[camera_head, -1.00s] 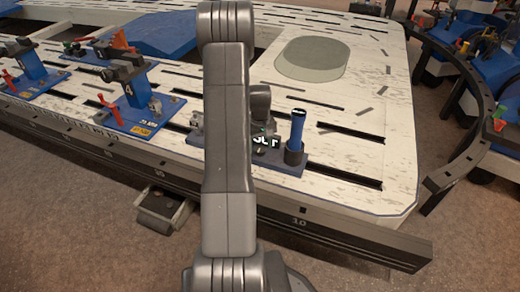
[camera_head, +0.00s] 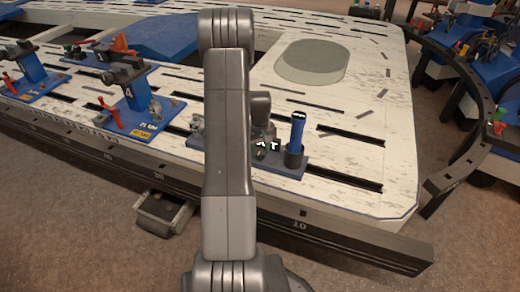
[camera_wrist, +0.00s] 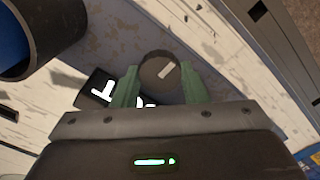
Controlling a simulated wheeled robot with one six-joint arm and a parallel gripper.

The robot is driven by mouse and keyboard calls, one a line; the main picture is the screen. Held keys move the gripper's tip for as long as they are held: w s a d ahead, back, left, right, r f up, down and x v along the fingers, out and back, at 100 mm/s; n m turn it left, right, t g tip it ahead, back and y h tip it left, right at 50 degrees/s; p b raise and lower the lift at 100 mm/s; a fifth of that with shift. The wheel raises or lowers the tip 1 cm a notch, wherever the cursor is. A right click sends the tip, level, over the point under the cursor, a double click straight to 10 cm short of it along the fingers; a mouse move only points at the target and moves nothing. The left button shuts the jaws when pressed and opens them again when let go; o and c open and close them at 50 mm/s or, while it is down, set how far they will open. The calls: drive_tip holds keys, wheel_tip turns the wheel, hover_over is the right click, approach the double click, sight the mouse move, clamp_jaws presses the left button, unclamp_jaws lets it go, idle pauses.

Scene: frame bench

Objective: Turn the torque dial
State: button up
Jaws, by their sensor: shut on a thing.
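The torque dial (camera_wrist: 157,77) is a small round dark knob with a pale pointer mark, seen in the wrist view. The mark slants toward the upper right there. My gripper (camera_wrist: 162,83) has its two green fingers on either side of the dial and is shut on it. In the head view my gripper (camera_head: 262,140) is low over a blue base plate (camera_head: 292,169), partly behind my arm. The dial cannot be made out in that view. A dark label with white letters (camera_wrist: 103,92) lies beside the dial, partly covered by a finger.
A blue cylinder in a dark collar (camera_head: 297,135) stands upright right of my gripper; its dark ring (camera_wrist: 45,35) shows in the wrist view. Blue clamp stands (camera_head: 128,95) stand on the slotted white bench (camera_head: 350,110) to the left. The bench right of the cylinder is clear.

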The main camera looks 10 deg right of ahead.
sight(260, 152)
drive_tip(key=m+p, duration=0.1)
drive_tip(key=m, duration=0.3)
drive_tip(key=shift+m+p, duration=0.45)
drive_tip(key=shift+m, duration=1.75)
drive_tip(key=o, duration=1)
drive_tip(key=shift+c, duration=0.2)
wheel_tip(260, 152, up, 14)
drive_tip(key=p, duration=0.3)
drive_tip(key=shift+p, duration=0.35)
drive_tip(key=shift+f, duration=0.15)
wheel_tip(260, 152, down, 14)
drive_tip(key=b, duration=0.3)
drive_tip(key=shift+b, duration=0.35)
